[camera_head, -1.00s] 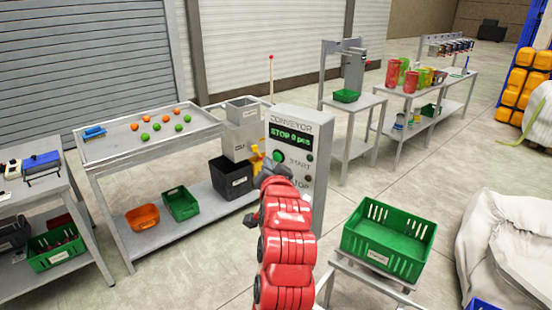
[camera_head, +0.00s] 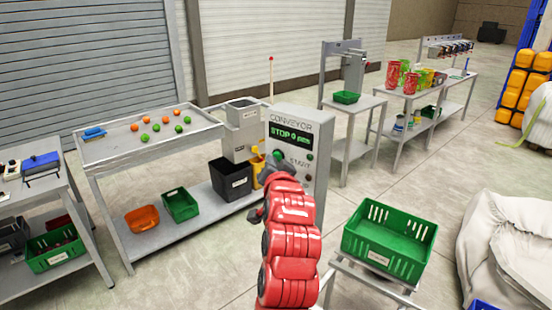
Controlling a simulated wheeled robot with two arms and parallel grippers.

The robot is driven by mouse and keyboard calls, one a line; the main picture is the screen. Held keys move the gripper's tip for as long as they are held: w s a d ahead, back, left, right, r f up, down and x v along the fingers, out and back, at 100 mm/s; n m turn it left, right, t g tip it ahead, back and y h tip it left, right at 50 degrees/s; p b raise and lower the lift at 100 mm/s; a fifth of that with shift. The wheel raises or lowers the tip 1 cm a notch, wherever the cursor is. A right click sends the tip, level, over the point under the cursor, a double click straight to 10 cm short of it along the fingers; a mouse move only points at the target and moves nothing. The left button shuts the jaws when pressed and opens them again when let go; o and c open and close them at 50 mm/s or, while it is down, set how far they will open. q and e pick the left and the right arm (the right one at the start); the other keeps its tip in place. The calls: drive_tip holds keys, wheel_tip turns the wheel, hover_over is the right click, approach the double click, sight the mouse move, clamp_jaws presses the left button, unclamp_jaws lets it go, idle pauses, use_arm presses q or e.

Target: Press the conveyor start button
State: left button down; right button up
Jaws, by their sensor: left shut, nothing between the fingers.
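The grey conveyor control box (camera_head: 312,190) stands upright at the centre. Its green display (camera_head: 290,136) reads "STOP 0 pcs". The green start button (camera_head: 279,154) sits below the display, beside the label "START". My left gripper (camera_head: 271,171) is shut and empty, just below the start button in the picture. My red left arm rises from the bottom and hides the lower part of the panel. My right gripper is out of view.
A table (camera_head: 150,143) with orange and green balls stands at the left. A black bin (camera_head: 232,180) and a yellow object (camera_head: 258,168) are beside the control box. A green crate (camera_head: 388,240) on a stand is at the front right.

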use_arm(q)
drive_tip(key=shift+w+d, duration=0.2)
idle(0.3)
idle(0.3)
drive_tip(key=shift+s+a, duration=0.55)
drive_tip(key=shift+s, duration=0.1)
drive_tip(key=s+a, duration=0.3)
drive_tip(key=shift+s+a+p, duration=0.15)
drive_tip(key=shift+s+p, duration=0.25)
idle(0.5)
